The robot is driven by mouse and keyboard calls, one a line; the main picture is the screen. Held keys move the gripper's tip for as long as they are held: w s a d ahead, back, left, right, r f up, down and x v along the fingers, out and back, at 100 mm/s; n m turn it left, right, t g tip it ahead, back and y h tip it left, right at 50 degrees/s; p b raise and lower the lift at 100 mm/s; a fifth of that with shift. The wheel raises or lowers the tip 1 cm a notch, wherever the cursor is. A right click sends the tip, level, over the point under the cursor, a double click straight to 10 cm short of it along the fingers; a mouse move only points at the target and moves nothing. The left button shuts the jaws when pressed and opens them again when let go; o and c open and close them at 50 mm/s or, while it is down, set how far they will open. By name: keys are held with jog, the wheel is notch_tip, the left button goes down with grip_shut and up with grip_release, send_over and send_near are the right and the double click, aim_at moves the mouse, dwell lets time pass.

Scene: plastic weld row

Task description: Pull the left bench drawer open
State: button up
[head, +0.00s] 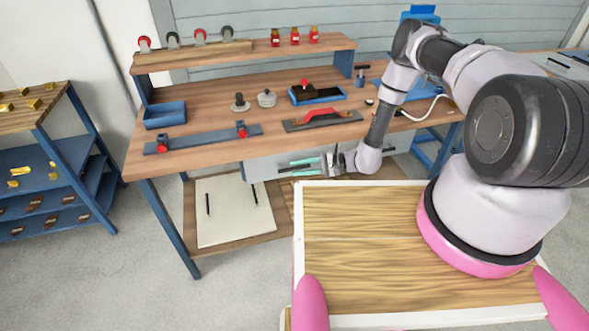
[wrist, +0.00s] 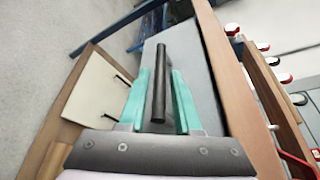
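The left bench drawer (head: 262,169) has a light grey front under the bench top; it also shows in the wrist view (wrist: 198,85). No drawer interior is visible. Its black bar handle (wrist: 158,85) runs between the two teal fingers of my gripper (wrist: 160,80). The fingers stand apart, one on each side of the bar, with narrow gaps visible. In the head view my gripper (head: 292,167) is in front of the drawer, its fingers pointing left; the handle is hard to make out there.
The wooden workbench (head: 195,137) carries a blue tray (head: 165,114), a blue clamp rail and a red-handled tool. A white board (head: 234,211) with two dark handles lies on the lower shelf. My wooden-topped base is close in front. Open floor lies left, before a blue rack (head: 75,160).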

jog(key=shift+x, duration=0.9)
grip_shut()
jog(key=shift+d, duration=0.1)
dwell(0.8)
